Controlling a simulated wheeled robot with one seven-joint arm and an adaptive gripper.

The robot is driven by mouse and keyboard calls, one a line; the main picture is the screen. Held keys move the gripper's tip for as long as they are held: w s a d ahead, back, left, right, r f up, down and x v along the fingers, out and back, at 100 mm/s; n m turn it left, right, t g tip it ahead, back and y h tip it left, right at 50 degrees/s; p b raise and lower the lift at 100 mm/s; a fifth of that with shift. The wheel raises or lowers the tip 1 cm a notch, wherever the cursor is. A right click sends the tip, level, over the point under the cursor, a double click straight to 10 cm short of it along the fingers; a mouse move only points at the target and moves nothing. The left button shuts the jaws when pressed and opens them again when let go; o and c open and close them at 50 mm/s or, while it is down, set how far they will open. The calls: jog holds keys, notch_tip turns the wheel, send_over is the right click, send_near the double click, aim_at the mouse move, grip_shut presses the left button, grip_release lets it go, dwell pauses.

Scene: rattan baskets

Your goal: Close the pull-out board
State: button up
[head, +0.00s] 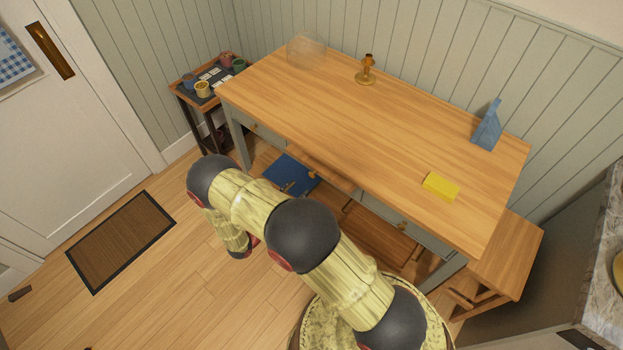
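A light wooden board (322,168) shows under the front edge of the wooden table (385,110), between two grey drawer fronts. It looks to stick out a little past the tabletop, and my arm hides part of the space in front of it. My arm reaches from the lower right toward the left and then bends down in front of the table's left end. My gripper's fingers do not show; the lowest visible part of the arm is a dark joint, apart from the board in the picture.
A blue flat item (291,176) lies below the table. On the tabletop are a yellow block (440,186), a blue bag-like object (487,126) and a candle holder (366,71). A stool (508,260) stands right, a small side table (180,93) left.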

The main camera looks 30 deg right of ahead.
aim_at(311, 176)
jog(key=shift+m, duration=0.8)
jog(key=x, duration=0.8)
jog(key=shift+r+b, duration=0.35)
grip_shut()
